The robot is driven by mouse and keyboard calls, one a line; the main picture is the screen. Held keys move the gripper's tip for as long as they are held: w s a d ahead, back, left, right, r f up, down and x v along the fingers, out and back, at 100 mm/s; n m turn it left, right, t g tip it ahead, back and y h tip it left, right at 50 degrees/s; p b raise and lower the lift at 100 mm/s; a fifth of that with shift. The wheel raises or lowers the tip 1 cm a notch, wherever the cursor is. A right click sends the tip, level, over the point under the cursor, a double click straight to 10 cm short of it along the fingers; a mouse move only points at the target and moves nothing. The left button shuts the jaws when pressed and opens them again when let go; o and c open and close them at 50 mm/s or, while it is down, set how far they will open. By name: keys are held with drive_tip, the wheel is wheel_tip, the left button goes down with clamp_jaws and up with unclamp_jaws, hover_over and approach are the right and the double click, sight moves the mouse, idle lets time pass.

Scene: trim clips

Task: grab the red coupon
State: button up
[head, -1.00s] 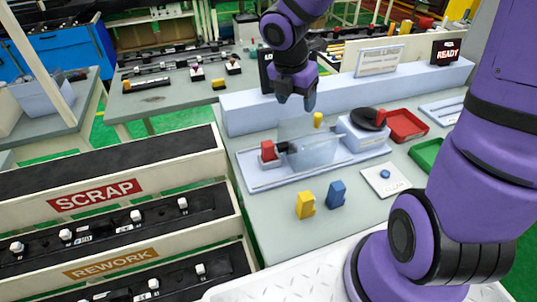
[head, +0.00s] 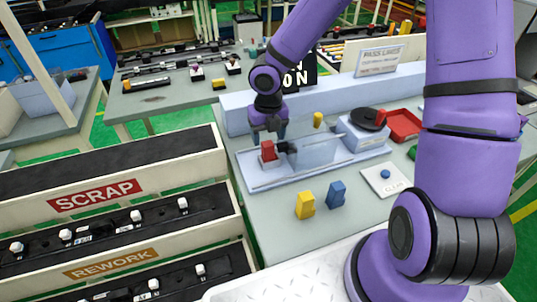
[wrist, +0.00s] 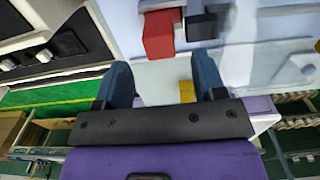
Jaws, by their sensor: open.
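The red coupon (head: 267,151) is a small upright red block at the left end of the pale fixture tray (head: 262,183), beside a dark block (head: 287,147). My gripper (head: 268,131) is open and empty, pointing down just above the red coupon in the head view. In the wrist view the red coupon (wrist: 158,36) is ahead of the spread fingertips (wrist: 164,66), with a gap and no visible contact. The dark block also shows there, right of the coupon (wrist: 203,27).
A clear panel (head: 318,153) stands on the tray right of the dark block. Yellow (head: 305,205) and blue (head: 336,195) blocks stand on the bench in front. A red tray (head: 404,124) lies to the right. A raised pale ledge (head: 235,112) runs behind.

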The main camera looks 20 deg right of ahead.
sight(268, 144)
drive_tip(key=shift+w+f, duration=0.15)
drive_tip(key=shift+f, duration=2.95)
drive_tip(key=c, duration=1)
